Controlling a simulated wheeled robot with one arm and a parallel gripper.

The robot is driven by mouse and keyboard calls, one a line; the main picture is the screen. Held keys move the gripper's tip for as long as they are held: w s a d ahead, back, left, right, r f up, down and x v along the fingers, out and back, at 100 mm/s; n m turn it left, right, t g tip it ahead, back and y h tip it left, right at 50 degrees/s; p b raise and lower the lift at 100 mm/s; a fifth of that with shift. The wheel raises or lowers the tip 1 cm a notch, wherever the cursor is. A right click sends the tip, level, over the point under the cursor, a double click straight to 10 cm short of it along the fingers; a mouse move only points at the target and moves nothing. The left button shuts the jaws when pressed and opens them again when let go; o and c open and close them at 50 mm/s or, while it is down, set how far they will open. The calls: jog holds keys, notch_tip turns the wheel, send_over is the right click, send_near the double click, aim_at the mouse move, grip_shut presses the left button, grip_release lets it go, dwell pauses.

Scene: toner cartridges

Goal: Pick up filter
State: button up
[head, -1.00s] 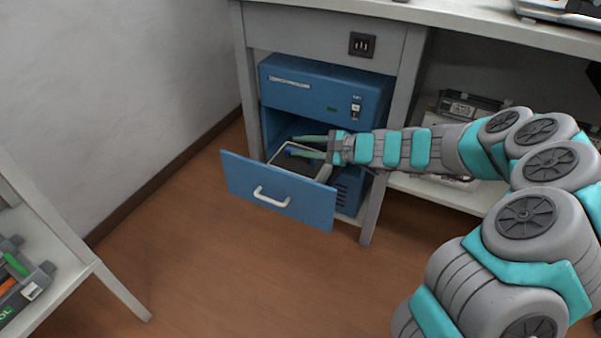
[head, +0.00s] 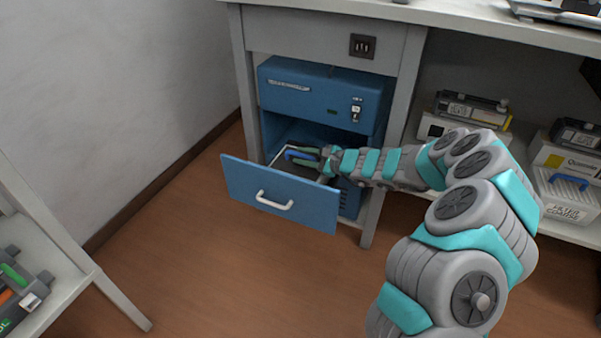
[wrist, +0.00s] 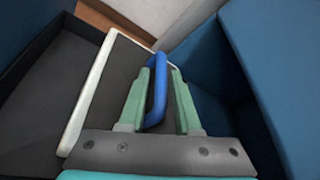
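The filter (wrist: 118,75) lies in the open blue drawer (head: 236,178). It shows a dark grey face, a pale rim and a blue handle (wrist: 159,85) that stands up from it. In the head view the handle (head: 297,155) shows between the green fingers, and most of the filter is hidden by the drawer front and my gripper. My gripper (wrist: 163,80) has its two green fingers apart, one on each side of the handle. A gap shows between the handle and the right finger; whether the left finger touches it I cannot tell.
The drawer front stands out from the blue cabinet (head: 309,90) under the desk, and the cabinet wall is close on the right in the wrist view. Toner cartridges (head: 471,108) and a box labelled filter coarse (head: 566,203) stand on the right shelf. The floor ahead is clear.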

jog(key=shift+w+a+f, duration=0.1)
jog(key=shift+w+a, duration=0.15)
jog(key=shift+a, duration=0.15)
grip_shut()
dwell(1.2)
